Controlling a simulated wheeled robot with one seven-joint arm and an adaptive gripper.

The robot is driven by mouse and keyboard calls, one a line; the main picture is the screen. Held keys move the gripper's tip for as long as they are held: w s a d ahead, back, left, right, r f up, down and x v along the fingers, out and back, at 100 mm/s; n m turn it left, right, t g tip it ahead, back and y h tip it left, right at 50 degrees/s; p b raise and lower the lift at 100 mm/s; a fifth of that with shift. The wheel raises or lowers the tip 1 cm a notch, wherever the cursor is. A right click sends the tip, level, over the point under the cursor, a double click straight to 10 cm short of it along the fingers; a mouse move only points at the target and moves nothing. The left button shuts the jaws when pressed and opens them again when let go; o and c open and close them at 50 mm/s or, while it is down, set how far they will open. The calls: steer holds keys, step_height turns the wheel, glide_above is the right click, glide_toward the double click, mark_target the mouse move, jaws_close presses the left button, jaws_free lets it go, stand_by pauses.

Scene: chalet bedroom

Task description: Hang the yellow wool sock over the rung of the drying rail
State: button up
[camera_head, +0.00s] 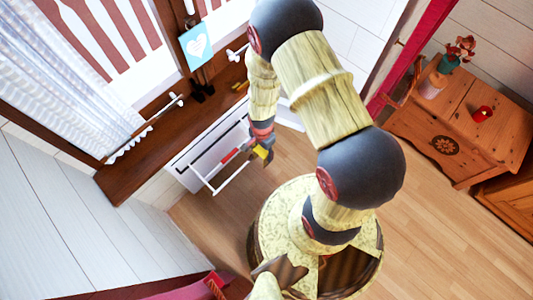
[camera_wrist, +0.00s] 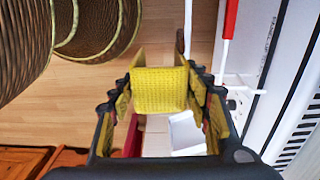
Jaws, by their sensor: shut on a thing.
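The yellow wool sock (camera_wrist: 160,92) is a knitted yellow piece held across my gripper (camera_wrist: 162,80) in the wrist view. My gripper is shut on it, with a dark finger at each side. In the head view my gripper (camera_head: 263,142) points down beside the drying rail, and a bit of the yellow sock (camera_head: 262,153) shows at its tip. The drying rail (camera_head: 208,184) is a white frame standing out from the wall unit, with a red part. In the wrist view the red and white bar (camera_wrist: 228,30) is to the right of the sock, apart from it.
A white radiator (camera_head: 190,165) sits under the brown windowsill (camera_head: 130,172), close by the rail. A wooden cabinet (camera_head: 450,135) with a plant and small objects stands at right. Wooden floor (camera_head: 215,220) is open below the rail.

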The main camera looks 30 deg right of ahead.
steer(key=shift+w+a+f+b, duration=0.5)
steer(key=shift+w+a+b, duration=0.45)
steer(key=shift+w, duration=1.7)
steer(key=shift+f+b, duration=4.3)
steer(key=shift+f, duration=2.1)
steer(key=o, duration=1.2)
steer(key=shift+o, duration=0.2)
step_height(320, 180, up, 12)
